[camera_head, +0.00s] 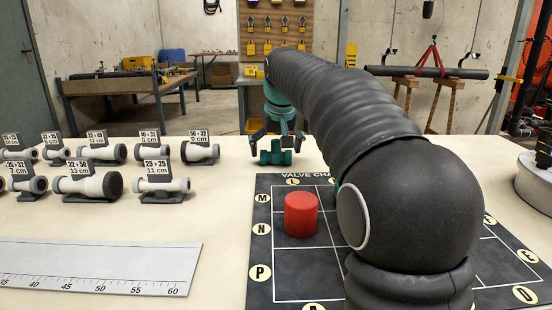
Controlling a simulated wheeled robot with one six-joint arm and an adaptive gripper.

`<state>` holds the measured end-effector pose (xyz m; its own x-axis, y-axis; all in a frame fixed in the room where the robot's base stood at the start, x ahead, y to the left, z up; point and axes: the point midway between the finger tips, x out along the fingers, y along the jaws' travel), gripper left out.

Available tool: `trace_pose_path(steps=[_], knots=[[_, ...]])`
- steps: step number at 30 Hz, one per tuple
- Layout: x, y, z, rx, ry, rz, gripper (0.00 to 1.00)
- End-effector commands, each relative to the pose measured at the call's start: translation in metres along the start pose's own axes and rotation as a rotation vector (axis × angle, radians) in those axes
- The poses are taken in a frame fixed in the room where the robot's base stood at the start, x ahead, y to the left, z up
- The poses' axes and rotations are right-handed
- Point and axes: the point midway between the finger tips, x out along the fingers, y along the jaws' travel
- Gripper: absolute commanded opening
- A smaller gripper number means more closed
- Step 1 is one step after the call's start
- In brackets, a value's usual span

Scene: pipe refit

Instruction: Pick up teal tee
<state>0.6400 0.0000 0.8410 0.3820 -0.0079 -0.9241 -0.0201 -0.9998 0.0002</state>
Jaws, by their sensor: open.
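The teal tee (270,157) is a small pipe fitting with a crossbar and an upright stub. It is near the far edge of the pale table, just beyond the top left of the dark valve chart. My gripper (276,138) hangs from the end of my dark arm, right at the tee, pointing down. Its dark fingers are open and appear to be on either side of the tee's upper part. I cannot tell whether they touch it.
A red cylinder (300,214) stands on the valve chart (264,277). Several labelled grey pipe reducers (88,186) stand in two rows at the left. A ruler plate (95,266) lies at the front left. A round grey object (534,185) is at the right.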

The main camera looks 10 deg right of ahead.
Motion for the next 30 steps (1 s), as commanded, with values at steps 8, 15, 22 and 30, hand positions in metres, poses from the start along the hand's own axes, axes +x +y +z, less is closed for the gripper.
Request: trace_pose_path(steps=[8, 15, 22, 30], knots=[[0.002, 0.000, 0.000, 0.000, 0.000, 0.000, 0.88], [0.001, 0.000, 0.000, 0.000, 0.000, 0.000, 0.51], [0.001, 0.000, 0.000, 0.000, 0.000, 0.000, 0.51], [-0.012, 0.000, -0.006, 0.000, 0.002, 0.000, 0.51]])
